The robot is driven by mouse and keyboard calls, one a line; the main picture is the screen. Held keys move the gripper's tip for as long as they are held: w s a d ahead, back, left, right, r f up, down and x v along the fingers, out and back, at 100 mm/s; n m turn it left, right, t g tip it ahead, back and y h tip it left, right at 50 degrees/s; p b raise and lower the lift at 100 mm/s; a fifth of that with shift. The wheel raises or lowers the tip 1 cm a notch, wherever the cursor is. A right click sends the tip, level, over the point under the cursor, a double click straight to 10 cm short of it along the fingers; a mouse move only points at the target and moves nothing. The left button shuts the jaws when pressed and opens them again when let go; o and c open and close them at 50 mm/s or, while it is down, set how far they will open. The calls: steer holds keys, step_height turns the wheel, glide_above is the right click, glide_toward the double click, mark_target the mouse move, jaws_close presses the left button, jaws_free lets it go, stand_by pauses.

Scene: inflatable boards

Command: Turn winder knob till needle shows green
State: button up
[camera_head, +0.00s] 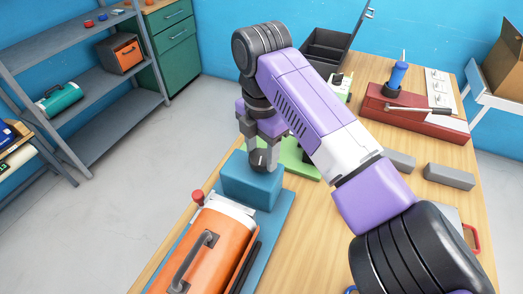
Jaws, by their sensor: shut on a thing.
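My gripper (264,150) points down, with its fingers on either side of a dark round knob (260,160) that has a pale line on it. It is shut on this knob, at the top of a blue box (250,187). The box stands on the far end of a blue base (273,221) at the table's left edge. I see no needle or green zone; my arm hides part of the area behind the box.
An orange machine (213,240) with a grey handle and a red ball-ended lever (198,197) stands in front of the box. A green board (297,158) lies behind it. Grey blocks (449,176) and a red tray (410,112) with tools are to the right.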

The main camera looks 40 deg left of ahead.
steer(key=shift+r+p, duration=0.1)
steer(key=shift+p, duration=0.2)
steer(key=shift+r+m+p, duration=0.15)
steer(key=shift+m+p, duration=0.9)
steer(key=shift+m, duration=0.05)
steer(key=m+p, duration=0.7)
steer(key=m, duration=0.2)
steer(key=shift+m+p, duration=1.05)
steer(key=shift+m, duration=0.75)
steer(key=shift+f, duration=0.2)
steer(key=o, duration=1.4)
steer(key=shift+c, duration=0.2)
